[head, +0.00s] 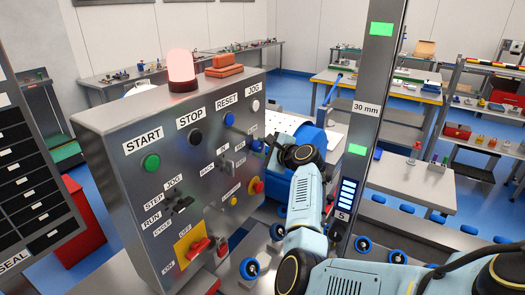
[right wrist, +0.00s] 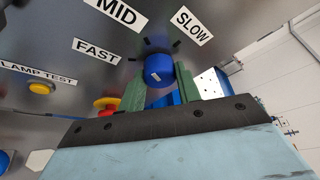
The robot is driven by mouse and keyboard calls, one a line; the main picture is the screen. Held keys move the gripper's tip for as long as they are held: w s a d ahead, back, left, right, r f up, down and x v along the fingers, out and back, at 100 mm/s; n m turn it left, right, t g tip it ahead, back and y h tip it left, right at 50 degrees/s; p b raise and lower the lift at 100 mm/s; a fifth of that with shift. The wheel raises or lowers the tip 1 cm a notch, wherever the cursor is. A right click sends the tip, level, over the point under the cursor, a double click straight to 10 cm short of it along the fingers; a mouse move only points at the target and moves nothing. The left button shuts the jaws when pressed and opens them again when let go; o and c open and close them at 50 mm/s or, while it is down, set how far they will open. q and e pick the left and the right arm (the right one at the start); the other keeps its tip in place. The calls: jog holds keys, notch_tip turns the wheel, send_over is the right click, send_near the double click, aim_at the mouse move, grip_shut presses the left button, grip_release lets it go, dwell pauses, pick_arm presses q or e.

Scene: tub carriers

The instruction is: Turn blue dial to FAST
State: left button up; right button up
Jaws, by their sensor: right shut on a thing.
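The blue dial (right wrist: 158,70) sits on the grey panel, with the labels SLOW (right wrist: 194,25), MID (right wrist: 117,12) and FAST (right wrist: 97,51) around it. It carries a small white mark on its near face; which label the dial points to is not clear. My right gripper (right wrist: 160,77) has its green fingers on both sides of the dial, shut on it. In the head view the dial (head: 256,145) shows at the panel's right edge, with my right gripper (head: 266,147) reaching it from the right. My left gripper is not in view.
The control box (head: 130,130) holds a green START button (head: 151,162), a black STOP button (head: 195,136), a blue RESET button (head: 229,119) and a red switch (head: 200,246). A yellow LAMP TEST button (right wrist: 40,87) and a red knob (right wrist: 106,103) lie near the dial.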

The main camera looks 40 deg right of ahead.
jog(key=shift+f+n+t+b, duration=0.3)
jog(key=shift+n+b, duration=0.3)
jog(key=shift+b, duration=0.1)
jog(key=n+t+b, duration=0.1)
jog(key=n+b, duration=0.2)
jog(key=b, duration=0.2)
jog(key=n+t+h+b, duration=0.1)
jog(key=n+t+b, duration=0.1)
jog(key=n+b, duration=0.2)
jog(key=shift+f+b, duration=0.2)
jog(key=shift+b, duration=0.8)
jog(key=shift+r+n+b, duration=0.15)
jog(key=shift+n+b, duration=0.35)
jog(key=shift+b, duration=0.3)
jog(key=o, duration=1)
jog(key=shift+c, duration=0.2)
jog(key=s+f, duration=0.1)
jog(key=s, duration=1.2)
jog(key=shift+s+b, duration=0.2)
jog(key=shift+b, duration=0.1)
